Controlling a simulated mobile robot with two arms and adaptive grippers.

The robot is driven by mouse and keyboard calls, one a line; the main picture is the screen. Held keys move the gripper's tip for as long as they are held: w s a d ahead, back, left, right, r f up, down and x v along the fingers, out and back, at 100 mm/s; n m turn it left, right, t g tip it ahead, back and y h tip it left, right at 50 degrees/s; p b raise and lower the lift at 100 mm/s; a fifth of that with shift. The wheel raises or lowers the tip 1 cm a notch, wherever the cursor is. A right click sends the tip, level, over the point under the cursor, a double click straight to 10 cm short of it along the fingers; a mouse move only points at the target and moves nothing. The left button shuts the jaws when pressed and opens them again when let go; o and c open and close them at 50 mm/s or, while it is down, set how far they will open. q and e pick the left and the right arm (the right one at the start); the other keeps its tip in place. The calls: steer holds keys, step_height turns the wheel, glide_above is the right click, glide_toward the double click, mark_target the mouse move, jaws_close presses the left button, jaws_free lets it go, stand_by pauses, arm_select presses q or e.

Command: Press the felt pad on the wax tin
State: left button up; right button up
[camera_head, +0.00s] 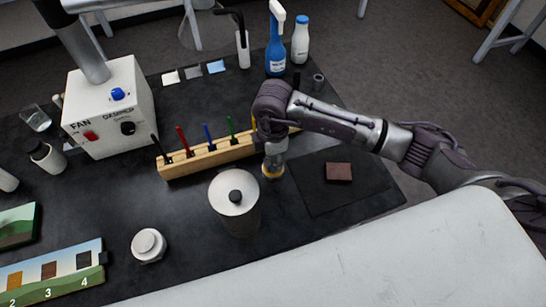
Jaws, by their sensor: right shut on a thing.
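My right gripper (273,150) points down in front of the right end of the wooden rack. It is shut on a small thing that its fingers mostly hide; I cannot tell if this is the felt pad. A small round item with an amber rim (272,174), perhaps the wax tin, is directly under the fingertips. I cannot tell whether they touch. A brown block (338,172) lies on a dark square mat (315,202), right of the gripper. My left gripper is not in view.
The wooden rack (205,160) holds several coloured tools. A grey lidded canister (235,195) stands left of the gripper, with a white-lidded jar (148,245) further left. A white fan box (110,105) and a blue spray bottle (275,52) stand behind.

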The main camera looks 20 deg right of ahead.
steer(key=shift+f+b, duration=0.35)
steer(key=shift+f, duration=0.2)
stand_by(1.4)
steer(key=shift+r+p, duration=2.8)
steer(key=shift+r, duration=0.8)
